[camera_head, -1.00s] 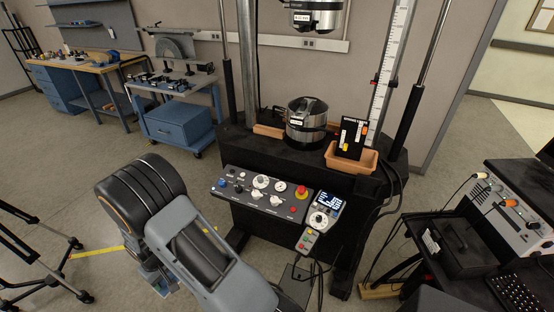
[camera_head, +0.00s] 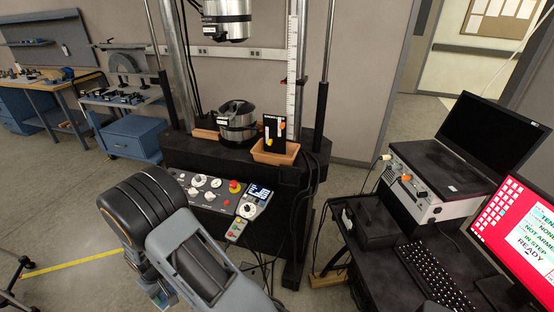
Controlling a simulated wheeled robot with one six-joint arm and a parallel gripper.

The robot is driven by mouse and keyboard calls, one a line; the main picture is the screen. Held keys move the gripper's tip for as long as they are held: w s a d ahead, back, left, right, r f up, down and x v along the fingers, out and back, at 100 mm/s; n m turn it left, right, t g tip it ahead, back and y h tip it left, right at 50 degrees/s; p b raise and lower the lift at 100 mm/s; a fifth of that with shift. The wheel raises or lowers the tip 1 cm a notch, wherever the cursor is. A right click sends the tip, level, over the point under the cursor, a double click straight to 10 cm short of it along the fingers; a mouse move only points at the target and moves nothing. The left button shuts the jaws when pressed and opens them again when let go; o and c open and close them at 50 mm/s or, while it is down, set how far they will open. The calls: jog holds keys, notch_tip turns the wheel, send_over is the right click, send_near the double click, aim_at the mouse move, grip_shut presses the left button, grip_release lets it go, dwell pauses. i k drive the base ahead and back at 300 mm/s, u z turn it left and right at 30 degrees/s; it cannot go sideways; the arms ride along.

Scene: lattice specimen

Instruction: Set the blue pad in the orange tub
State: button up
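The orange tub (camera_head: 262,156) sits on the black deck of the testing machine, at its right front corner. A black card with yellow, orange and white marks (camera_head: 273,132) stands upright in it or just behind its front wall; I cannot tell which. I cannot make out a blue pad in this view. My arm (camera_head: 190,262) is folded in the lower left, well short of the tub. I cannot make out my gripper's fingers; a small bluish-grey part shows under the arm, but what it is stays unclear.
A steel pot-like fixture (camera_head: 238,122) stands left of the tub, under an upper cylinder (camera_head: 226,20). A control panel (camera_head: 205,190) juts out in front. A black desk with a keyboard (camera_head: 436,278), a red screen (camera_head: 515,235) and a grey instrument box (camera_head: 415,190) fills the right.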

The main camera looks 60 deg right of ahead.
aim_at(268, 159)
jog(key=z, duration=1.5)
